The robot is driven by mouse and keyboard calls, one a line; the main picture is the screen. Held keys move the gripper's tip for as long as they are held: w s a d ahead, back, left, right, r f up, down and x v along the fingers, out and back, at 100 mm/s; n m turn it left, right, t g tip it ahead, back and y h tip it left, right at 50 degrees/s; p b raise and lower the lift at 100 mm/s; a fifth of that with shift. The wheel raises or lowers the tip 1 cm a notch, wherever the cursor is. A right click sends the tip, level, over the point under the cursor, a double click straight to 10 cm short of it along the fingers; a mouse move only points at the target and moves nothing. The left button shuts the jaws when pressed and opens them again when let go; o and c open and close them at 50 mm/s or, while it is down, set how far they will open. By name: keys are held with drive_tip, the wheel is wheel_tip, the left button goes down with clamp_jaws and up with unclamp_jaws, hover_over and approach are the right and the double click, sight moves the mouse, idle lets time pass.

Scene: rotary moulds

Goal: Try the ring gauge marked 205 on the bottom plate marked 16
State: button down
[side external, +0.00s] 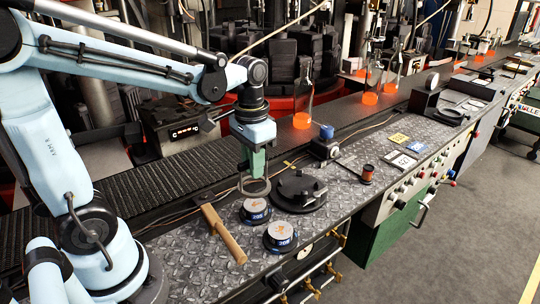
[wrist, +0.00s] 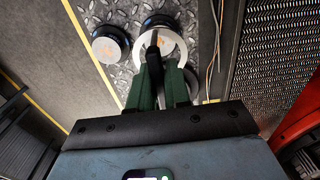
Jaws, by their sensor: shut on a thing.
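My gripper (side external: 258,172), with green fingers, is shut on a pale grey ring gauge (side external: 254,194), which hangs below the fingertips. One round plate (side external: 255,205) is close below the ring; a second (side external: 279,232) is nearer the front. Both have pale tops and blue side labels with white digits, too small to read surely. They also show in the wrist view (wrist: 107,48). I cannot read a marking on the ring.
A dark round mould (side external: 299,190) stands right of the ring. A blue-topped fixture (side external: 326,142) and a rust-red spool (side external: 367,173) are farther right. The black conveyor (side external: 160,180) runs behind.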

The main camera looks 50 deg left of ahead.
approach(280, 230)
drive_tip(key=shift+f, duration=0.95)
drive_tip(key=shift+f, duration=1.85)
idle(2.8)
drive_tip(key=shift+r, duration=0.2)
idle(0.3)
wheel_tip(280, 230, up, 7)
idle(1.7)
